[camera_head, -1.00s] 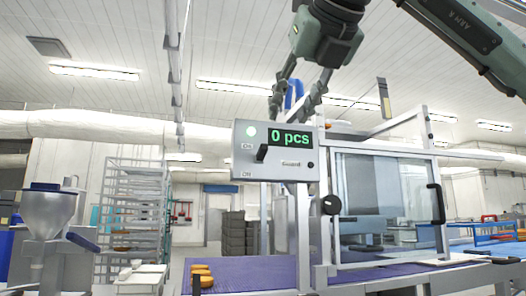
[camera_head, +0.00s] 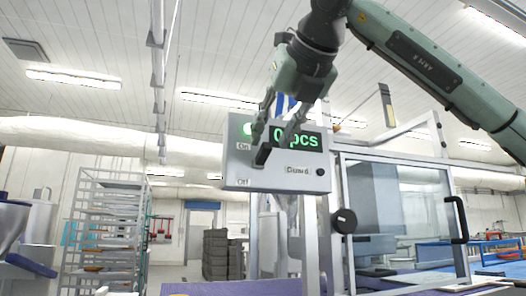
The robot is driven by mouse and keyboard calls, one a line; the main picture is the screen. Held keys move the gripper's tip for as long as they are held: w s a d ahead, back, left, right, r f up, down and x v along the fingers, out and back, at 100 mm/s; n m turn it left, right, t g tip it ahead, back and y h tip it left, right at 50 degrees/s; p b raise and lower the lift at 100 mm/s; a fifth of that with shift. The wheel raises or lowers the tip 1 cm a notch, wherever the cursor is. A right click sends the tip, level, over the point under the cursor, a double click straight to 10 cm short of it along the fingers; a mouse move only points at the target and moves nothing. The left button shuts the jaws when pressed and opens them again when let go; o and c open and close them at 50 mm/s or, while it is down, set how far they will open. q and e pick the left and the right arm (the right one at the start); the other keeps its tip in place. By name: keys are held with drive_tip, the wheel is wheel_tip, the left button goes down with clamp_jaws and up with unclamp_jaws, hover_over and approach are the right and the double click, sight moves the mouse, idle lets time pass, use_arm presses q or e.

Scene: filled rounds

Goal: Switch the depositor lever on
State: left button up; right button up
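The depositor's control box (camera_head: 235,172) is light grey, with a green "0 pcs" display (camera_head: 308,142), a lit green lamp (camera_head: 247,129) and "On" and "Off" labels. Its black lever (camera_head: 263,155) sticks out from the front, closer in the picture to "On" than to "Off". My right gripper (camera_head: 267,142) comes down from above, its two fingers apart, with the tips at the lever's upper end. Whether they touch it I cannot tell. The fingers partly cover the display. My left gripper is not in view.
A glass guard door (camera_head: 400,215) with a black handle (camera_head: 457,220) stands right of the box, with a black knob (camera_head: 344,221) beside it. A tray rack (camera_head: 105,225) and a steel hopper (camera_head: 12,225) stand at the left. A purple belt (camera_head: 225,288) runs below.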

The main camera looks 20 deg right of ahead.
sight(268, 144)
drive_tip(key=shift+x, duration=2.4)
drive_tip(key=shift+c, duration=0.3)
clamp_jaws()
